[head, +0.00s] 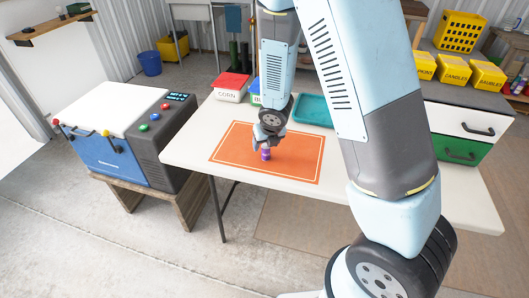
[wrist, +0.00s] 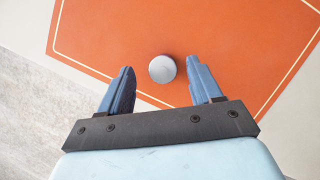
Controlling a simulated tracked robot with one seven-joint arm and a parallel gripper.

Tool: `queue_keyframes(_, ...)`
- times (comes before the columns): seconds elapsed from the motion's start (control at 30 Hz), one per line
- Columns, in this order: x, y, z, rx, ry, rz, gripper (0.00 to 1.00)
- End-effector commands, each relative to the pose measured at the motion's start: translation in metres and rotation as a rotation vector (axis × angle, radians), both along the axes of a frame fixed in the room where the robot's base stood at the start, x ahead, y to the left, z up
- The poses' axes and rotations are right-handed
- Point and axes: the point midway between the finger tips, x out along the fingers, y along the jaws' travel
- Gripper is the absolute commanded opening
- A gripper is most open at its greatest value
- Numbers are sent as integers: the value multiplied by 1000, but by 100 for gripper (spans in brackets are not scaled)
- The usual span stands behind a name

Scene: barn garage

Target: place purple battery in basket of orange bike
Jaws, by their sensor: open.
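The purple battery (head: 266,154) stands upright on the orange mat (head: 295,165) on the white table. In the wrist view its round grey top (wrist: 162,69) shows between and just ahead of the two blue fingertips. My gripper (head: 268,141) is right over the battery in the head view and hides part of it. In the wrist view my gripper (wrist: 160,85) is open, with a gap between each finger and the battery. No orange bike or basket shows in either view.
A red-lidded box marked CORN (head: 231,87) and a teal tray (head: 312,110) stand at the back of the white table (head: 190,150). A blue and white machine (head: 125,135) stands to the left on a wooden stand. Yellow boxes (head: 454,70) sit at the back right.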

Motion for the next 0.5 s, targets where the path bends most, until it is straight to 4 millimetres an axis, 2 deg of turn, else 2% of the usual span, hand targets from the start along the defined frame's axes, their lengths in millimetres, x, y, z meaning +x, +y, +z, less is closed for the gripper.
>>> queue_keyframes(0.17,3,0,-9,-1,2,0,64)
queue_keyframes(0.5,15,1,-42,-1,2,2,64)
